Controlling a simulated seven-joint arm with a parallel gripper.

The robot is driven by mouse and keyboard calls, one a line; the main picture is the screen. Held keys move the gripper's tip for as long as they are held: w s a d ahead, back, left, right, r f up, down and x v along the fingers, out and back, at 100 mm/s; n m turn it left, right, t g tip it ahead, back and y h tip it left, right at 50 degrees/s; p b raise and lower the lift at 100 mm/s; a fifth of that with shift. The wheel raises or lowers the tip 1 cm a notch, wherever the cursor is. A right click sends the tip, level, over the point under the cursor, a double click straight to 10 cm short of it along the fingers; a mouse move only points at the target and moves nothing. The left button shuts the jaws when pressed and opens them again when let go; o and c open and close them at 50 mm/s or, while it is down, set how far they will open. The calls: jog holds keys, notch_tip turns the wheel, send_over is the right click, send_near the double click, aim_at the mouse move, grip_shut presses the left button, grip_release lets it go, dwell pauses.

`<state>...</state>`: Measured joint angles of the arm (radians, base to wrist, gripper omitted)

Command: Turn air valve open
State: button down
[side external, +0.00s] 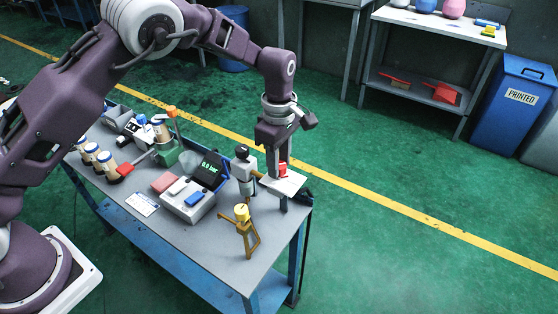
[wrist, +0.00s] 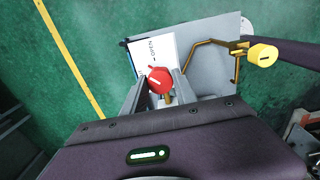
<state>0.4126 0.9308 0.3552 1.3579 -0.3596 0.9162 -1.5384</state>
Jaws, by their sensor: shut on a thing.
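The red valve knob (side external: 283,170) stands over a white plate (side external: 292,184) at the right end of the table. In the wrist view the red knob (wrist: 158,80) has a pale line on it and a brass stem under it. The white label beside it (wrist: 150,55) carries the word OPEN and an arrow. My gripper (side external: 281,163) points down over the plate and is shut on the red valve knob. In the wrist view the fingers of my gripper (wrist: 163,92) lie on both sides of it. A dark display (side external: 209,166) seems to read 0.0 bar.
An ochre stand with a yellow knob (side external: 241,213) is at the table's front; it also shows in the wrist view (wrist: 262,55). A grey and white figure-like post (side external: 243,168) stands close left of my gripper.

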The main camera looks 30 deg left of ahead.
jog(key=m, duration=0.4)
jog(key=shift+m, duration=0.3)
jog(key=m, duration=0.4)
jog(key=shift+m, duration=0.3)
jog(key=c, duration=1)
grip_release()
jog(key=shift+o, duration=0.2)
jog(key=shift+r, duration=0.1)
notch_tip(320, 180, up, 7)
jog(key=shift+f, duration=0.15)
